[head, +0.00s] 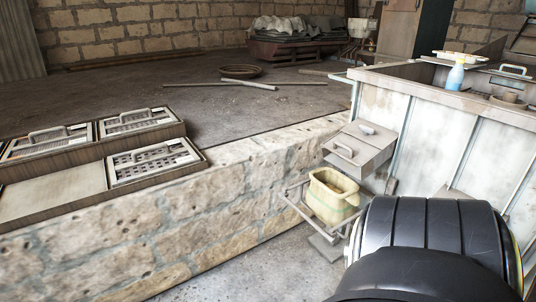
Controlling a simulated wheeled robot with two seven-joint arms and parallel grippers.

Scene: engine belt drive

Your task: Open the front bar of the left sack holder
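One sack holder is in the head view, a thin grey metal frame (299,209) low beside the stone ledge, right of centre. A pale yellow-beige open sack (333,203) sits in it, its mouth facing up. Thin bars run around the sack; I cannot tell from here which is the front bar or whether it is open. A grey metal box with handles (362,150) sits just above the sack. A dark ribbed shape at the lower right covers the area right of the sack. Neither of my grippers is in view.
A stone ledge (150,230) runs along the left, with a wooden tray (50,192) of handled grates on it. A worn metal bin (440,115) with a blue spray bottle (455,77) stands at right. Bare floor (262,277) shows below the ledge.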

